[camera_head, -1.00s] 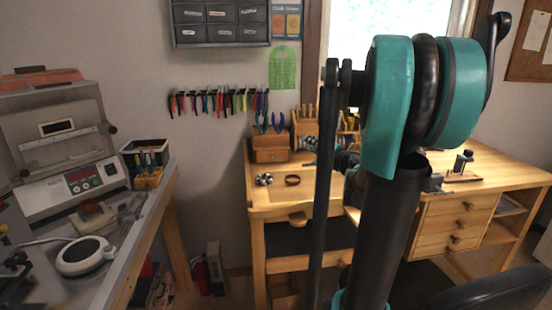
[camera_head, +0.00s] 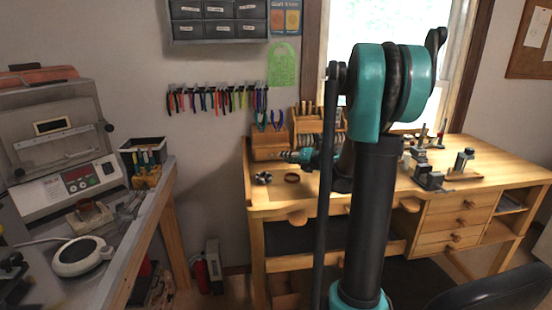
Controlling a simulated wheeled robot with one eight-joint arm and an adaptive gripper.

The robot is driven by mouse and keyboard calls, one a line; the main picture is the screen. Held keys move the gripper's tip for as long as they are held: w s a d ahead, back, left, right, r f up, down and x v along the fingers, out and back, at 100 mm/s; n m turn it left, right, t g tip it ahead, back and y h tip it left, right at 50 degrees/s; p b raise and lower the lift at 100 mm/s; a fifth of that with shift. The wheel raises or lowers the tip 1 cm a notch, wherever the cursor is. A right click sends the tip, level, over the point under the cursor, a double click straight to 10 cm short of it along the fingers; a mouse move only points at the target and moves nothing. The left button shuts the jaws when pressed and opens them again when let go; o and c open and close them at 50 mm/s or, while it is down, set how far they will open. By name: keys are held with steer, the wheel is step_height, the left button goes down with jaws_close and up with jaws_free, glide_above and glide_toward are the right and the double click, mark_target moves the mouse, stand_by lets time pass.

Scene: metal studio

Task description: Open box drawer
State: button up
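A small wooden box (camera_head: 259,148) stands on the wooden workbench, near its back left corner, with pliers sticking up from its top. Its drawer front faces the room, and the gripper's end partly covers its right side. No gap around the drawer shows. My gripper (camera_head: 285,156) reaches in from the right, just at the box's drawer front. The fingers look small and dark, and I cannot tell whether they touch the knob or are open or shut. My teal and black arm hides part of the bench behind it.
A small metal item (camera_head: 263,178) and a brown ring (camera_head: 292,178) lie on the workbench (camera_head: 262,196) in front of the box. A wooden tool rack (camera_head: 303,125) stands behind the gripper. A grey bench (camera_head: 140,215) with equipment is at left.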

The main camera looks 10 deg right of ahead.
mark_target(273, 157)
steer(key=x, duration=0.6)
steer(key=shift+w+a+f, duration=0.1)
steer(key=shift+w+a, duration=0.15)
steer(key=shift+c, duration=0.5)
jaws_close()
